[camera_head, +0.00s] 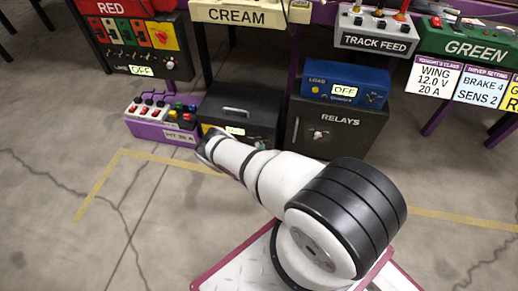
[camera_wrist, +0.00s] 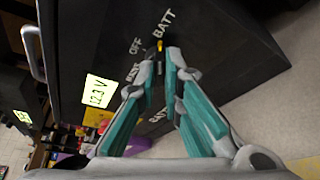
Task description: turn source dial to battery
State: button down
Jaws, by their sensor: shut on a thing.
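The source dial (camera_wrist: 159,45) is on the front of a black box (camera_wrist: 90,30) in the wrist view. Only its small yellow-marked part shows between my fingertips, just below the upper BATT label. An OFF label is beside it on the left, and other labels are partly covered by my fingers. My gripper (camera_wrist: 160,62) has its teal-padded fingers closed together on the dial. A lit display (camera_wrist: 98,90) on the box reads 12.3 V. In the head view the black box (camera_head: 258,107) stands on the floor, its dial hidden by my arm.
A purple-based switch box (camera_head: 150,132) is left of the black box. Tables with the CREAM (camera_head: 280,15) and RED panels are above. The floor in front is clear.

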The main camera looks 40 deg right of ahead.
jog(key=c, duration=1.7)
grip_release()
jog(key=shift+w+d+r, duration=0.1)
jog(key=shift+w+d, duration=0.1)
jog(key=shift+s, duration=0.1)
jog(key=v, duration=1.2)
